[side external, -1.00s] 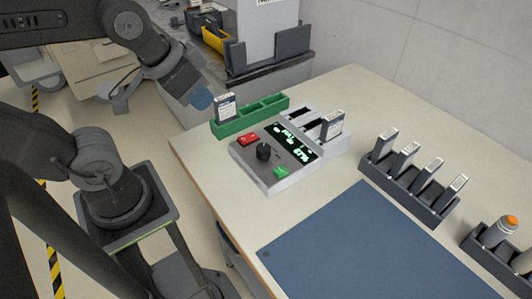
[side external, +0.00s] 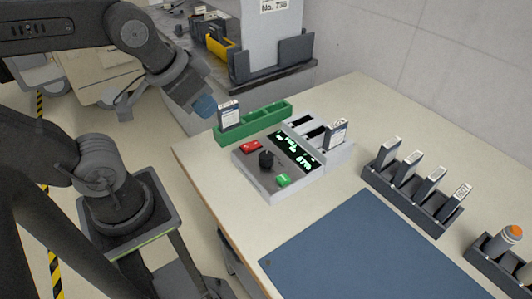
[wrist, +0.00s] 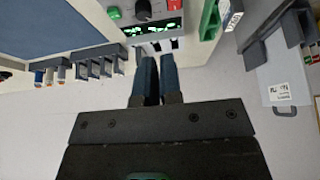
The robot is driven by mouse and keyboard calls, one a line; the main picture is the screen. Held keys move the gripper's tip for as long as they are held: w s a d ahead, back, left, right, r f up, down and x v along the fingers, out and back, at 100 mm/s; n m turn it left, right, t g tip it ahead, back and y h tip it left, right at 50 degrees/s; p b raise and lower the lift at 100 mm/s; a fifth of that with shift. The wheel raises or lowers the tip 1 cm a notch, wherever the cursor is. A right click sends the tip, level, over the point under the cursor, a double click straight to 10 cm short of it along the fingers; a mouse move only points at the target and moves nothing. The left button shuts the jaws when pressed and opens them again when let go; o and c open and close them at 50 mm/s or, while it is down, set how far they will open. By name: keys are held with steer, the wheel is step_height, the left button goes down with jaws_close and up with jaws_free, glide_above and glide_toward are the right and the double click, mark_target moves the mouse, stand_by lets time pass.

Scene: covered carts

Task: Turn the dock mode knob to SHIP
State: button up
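The dock (side external: 279,195) is a light grey box on the bench. Its black mode knob (side external: 266,159) sits between a red button (side external: 251,146) and a green button (side external: 283,180). A dark display (side external: 295,150) with green text lies beside them; the text is too small to read. The knob also shows at the top edge of the wrist view (wrist: 143,10); its setting cannot be read. My gripper (side external: 206,107) is above and left of the dock, near the green rack, apart from the knob. Its blue fingers (wrist: 159,77) are together and empty.
A green rack (side external: 256,126) with one upright cartridge (side external: 229,114) stands behind the dock. Another cartridge (side external: 336,133) stands in the dock's slots. A dark rack (side external: 405,200) holds several cartridges at right. A blue mat (side external: 370,250) lies flat in front, clear.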

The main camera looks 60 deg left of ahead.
mark_target(266, 155)
steer(key=shift+o, duration=0.6)
steer(key=shift+w, duration=0.25)
steer(key=o, duration=0.5)
steer(key=w+n+g, duration=0.1)
steer(key=w, duration=0.1)
steer(key=w+d+n+g, duration=0.1)
steer(key=w+n, duration=0.1)
steer(key=shift+w+d+r+g, duration=0.15)
steer(key=shift+w+r+g, duration=0.05)
steer(key=shift+g, duration=0.1)
steer(key=shift+c, duration=0.2)
steer(key=o, duration=0.4)
steer(key=w+d+f+n+g, duration=0.2)
steer(key=w+n, duration=0.1)
steer(key=w, duration=0.2)
steer(key=shift+w+g, duration=0.2)
steer(key=shift+g, duration=0.2)
steer(key=shift+n, duration=0.4)
steer(key=f, duration=1.4)
steer(key=shift+w+d, duration=0.15)
steer(key=shift+w, duration=0.1)
steer(key=c, duration=0.9)
